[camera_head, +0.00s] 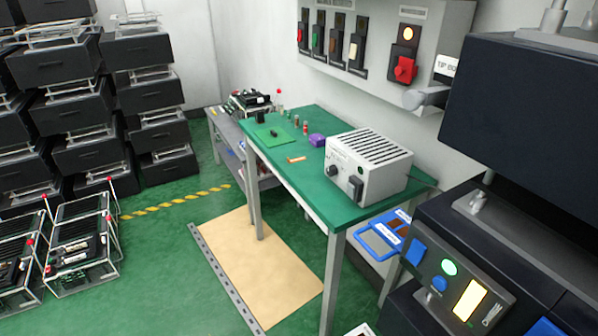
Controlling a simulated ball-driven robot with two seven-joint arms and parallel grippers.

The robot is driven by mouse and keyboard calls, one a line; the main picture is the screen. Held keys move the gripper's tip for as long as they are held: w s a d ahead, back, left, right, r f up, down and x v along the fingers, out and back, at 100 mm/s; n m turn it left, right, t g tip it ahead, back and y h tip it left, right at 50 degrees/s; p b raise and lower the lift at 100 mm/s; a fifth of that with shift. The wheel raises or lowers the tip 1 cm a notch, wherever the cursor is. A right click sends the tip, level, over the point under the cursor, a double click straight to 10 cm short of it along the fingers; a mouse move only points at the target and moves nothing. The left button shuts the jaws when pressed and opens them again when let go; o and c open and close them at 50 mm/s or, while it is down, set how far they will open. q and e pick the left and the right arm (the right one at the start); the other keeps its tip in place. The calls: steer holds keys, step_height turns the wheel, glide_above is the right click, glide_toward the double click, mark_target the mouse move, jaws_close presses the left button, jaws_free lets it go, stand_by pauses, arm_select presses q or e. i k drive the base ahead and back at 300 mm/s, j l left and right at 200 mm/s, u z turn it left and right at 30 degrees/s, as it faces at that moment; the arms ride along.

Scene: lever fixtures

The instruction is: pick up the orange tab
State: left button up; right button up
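A small flat orange tab (297,159) with a pale marking lies on the green top of the workbench (335,205). It is left of the grey slotted box and in front of the purple block. Bare green surface shows around it, and nothing touches it. Neither of my grippers is in view.
On the bench stand a grey slotted box (365,165), a purple block (317,139), small cylinders and a bright green mat (272,134). A wall panel (378,50) with levers hangs behind. A dark machine (535,120) fills the right.

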mark_target(289, 162)
steer(key=i+j, duration=0.15)
steer(key=i+z, duration=0.1)
steer(key=z, duration=0.4)
steer(key=i+j+z, duration=0.1)
steer(key=z, duration=0.4)
steer(key=k+j, duration=0.05)
